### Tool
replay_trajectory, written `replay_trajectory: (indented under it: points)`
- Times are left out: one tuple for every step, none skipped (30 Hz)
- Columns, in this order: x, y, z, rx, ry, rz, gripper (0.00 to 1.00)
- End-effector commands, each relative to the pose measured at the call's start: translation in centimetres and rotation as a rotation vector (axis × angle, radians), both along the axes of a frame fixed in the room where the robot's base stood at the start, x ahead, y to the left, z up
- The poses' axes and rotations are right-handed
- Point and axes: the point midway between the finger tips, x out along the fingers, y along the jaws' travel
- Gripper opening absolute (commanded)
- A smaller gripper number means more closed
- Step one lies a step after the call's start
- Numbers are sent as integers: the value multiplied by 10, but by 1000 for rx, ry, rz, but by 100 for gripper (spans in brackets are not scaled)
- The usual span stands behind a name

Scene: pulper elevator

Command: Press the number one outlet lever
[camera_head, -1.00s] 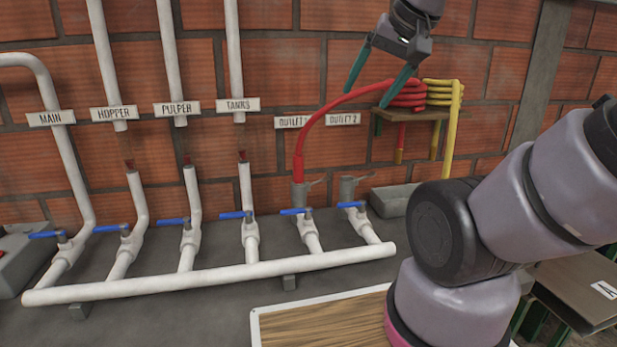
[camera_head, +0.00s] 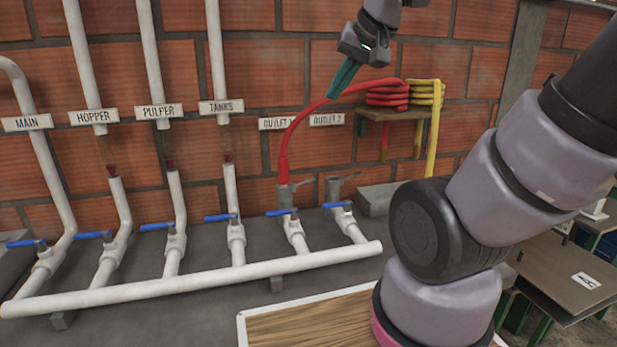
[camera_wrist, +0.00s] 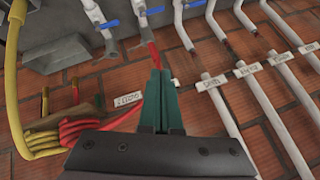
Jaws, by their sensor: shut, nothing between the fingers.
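The OUTLET 1 label (camera_head: 279,124) hangs on the brick wall. Below it, a red hose (camera_head: 284,155) runs into a grey metal coupling (camera_head: 285,192), with a small grey lever (camera_head: 303,183) at its right side. A blue valve handle (camera_head: 281,212) lies across the white pipe below. My gripper (camera_head: 335,93) is shut and empty, pointing down and left, up and right of the coupling and apparently apart from it. In the wrist view, my shut green fingers (camera_wrist: 160,73) point toward the red hose end (camera_wrist: 153,55) and hide part of the hose.
The OUTLET 2 coupling (camera_head: 333,188) stands close to the right. Coiled red and yellow hoses (camera_head: 428,92) lie on a wall shelf (camera_head: 400,114). White pipes with blue handles (camera_head: 221,217) stand to the left, joined by a low pipe (camera_head: 200,283). A wooden-topped surface (camera_head: 300,325) is in front.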

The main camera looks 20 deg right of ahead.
Motion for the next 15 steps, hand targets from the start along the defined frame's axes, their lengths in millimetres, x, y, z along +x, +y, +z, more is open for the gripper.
replay_trajectory:
  points:
    - [17,4,-6,-3,-4,22,0]
    - [28,6,-9,-6,-13,33,0]
    - [41,8,-13,-12,-27,46,0]
    - [51,10,-16,-19,-37,56,0]
    - [61,11,-20,-25,-45,63,0]
    - [74,13,-26,-36,-56,73,0]
    - [84,14,-30,-44,-64,78,0]
    - [93,15,-34,-53,-74,83,0]
    - [106,17,-41,-68,-83,90,0]
    - [115,17,-47,-80,-90,93,0]
    - [124,18,-53,-95,-97,97,0]
    - [135,18,-61,-115,-105,99,0]
    - [144,19,-68,-132,-111,102,0]
    - [152,19,-74,-149,-117,105,0]
    - [163,19,-84,-176,-124,106,0]
